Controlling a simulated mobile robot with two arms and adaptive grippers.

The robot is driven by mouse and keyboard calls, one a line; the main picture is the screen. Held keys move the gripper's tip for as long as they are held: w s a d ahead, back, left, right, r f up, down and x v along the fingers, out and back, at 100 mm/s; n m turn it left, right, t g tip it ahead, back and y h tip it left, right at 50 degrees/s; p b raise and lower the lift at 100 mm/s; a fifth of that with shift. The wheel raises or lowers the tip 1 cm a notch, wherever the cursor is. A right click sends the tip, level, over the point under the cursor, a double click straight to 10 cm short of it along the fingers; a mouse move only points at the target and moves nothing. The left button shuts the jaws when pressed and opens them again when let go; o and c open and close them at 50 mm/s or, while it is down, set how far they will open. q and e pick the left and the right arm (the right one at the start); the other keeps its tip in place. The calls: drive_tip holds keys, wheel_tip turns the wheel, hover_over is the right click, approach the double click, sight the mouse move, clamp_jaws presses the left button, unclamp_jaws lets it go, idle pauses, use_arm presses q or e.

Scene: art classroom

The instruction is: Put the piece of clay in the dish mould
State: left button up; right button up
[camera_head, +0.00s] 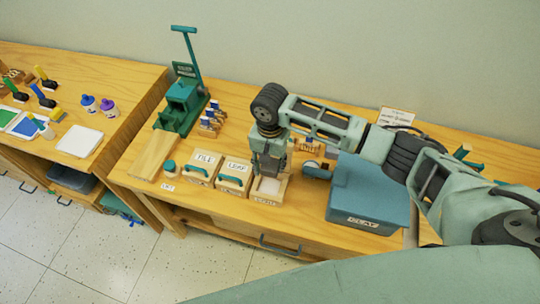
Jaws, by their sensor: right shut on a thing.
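My right gripper (269,176) points down over an open wooden mould (268,200) on the bench, the rightmost in a row of three. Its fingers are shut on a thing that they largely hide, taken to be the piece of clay. A pale patch shows at the fingertips inside the mould's rim. I cannot tell whether it is clay or the mould's floor, or whether the held thing touches it. The mould's front label is too small to read surely. My left gripper is not in view.
Two lidded moulds, TILE (204,168) and LEAF (234,177), stand just left of the gripper. A blue box (365,202) stands close on the right. A green press (182,105) and wooden board (155,155) are further left. The wall is behind the bench.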

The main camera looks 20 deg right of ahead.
drive_tip(key=shift+w+a+f+b, duration=0.1)
drive_tip(key=shift+w+f+b, duration=0.15)
drive_tip(key=shift+f+b, duration=0.55)
wheel_tip(320, 180, down, 4)
drive_tip(key=b, duration=0.5)
drive_tip(key=shift+f, duration=0.55)
drive_tip(key=shift+f+b, duration=0.4)
drive_tip(key=shift+f, duration=1.2)
drive_tip(key=o, duration=1.3)
drive_tip(key=shift+s, duration=0.1)
drive_tip(key=shift+o, duration=0.2)
drive_tip(key=shift+r, duration=0.1)
